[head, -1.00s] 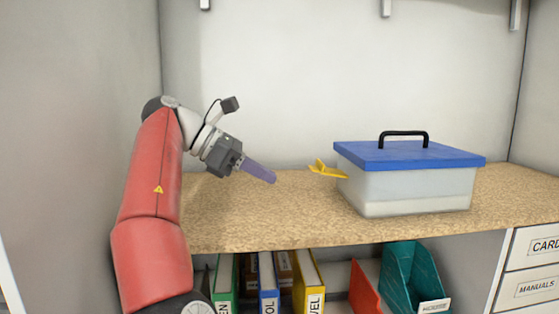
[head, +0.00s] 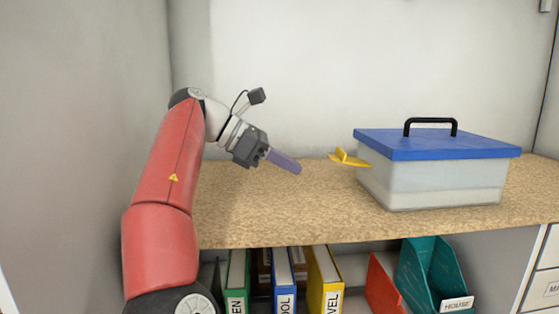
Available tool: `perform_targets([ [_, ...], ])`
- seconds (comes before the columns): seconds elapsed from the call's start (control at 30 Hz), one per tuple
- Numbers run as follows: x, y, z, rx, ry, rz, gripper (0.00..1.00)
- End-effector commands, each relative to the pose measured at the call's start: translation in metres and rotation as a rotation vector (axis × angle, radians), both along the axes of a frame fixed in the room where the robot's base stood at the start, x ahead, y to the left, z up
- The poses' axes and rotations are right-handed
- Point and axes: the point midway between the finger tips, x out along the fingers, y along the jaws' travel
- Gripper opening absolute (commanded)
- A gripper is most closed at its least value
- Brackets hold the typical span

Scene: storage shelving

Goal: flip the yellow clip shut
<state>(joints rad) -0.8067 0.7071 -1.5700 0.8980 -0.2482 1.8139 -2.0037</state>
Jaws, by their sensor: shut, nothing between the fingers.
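The yellow clip (head: 349,159) sticks out to the left from the left side of a clear box (head: 430,184), near the edge of its blue lid (head: 437,145). It stands away from the box wall, swung open. The lid has a black handle (head: 430,123) and lies on the box. My gripper (head: 297,168) is to the left of the clip, above the shelf, with its purple fingers together and empty. A clear gap separates the fingertips from the clip. Any clip on the box's far side is hidden.
The box stands on a speckled tan worktop (head: 258,214), bare to its left. Below are binders, including a yellow one (head: 324,281), and a teal file holder (head: 428,274). A wall (head: 90,150) rises on the left.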

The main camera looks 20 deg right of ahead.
Motion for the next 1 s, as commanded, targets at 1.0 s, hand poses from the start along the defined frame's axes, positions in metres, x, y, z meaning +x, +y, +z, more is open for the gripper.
perform_targets([
  [1.0,-0.016,-0.057,0.006,0.0,0.0,0.001,0.0],
])
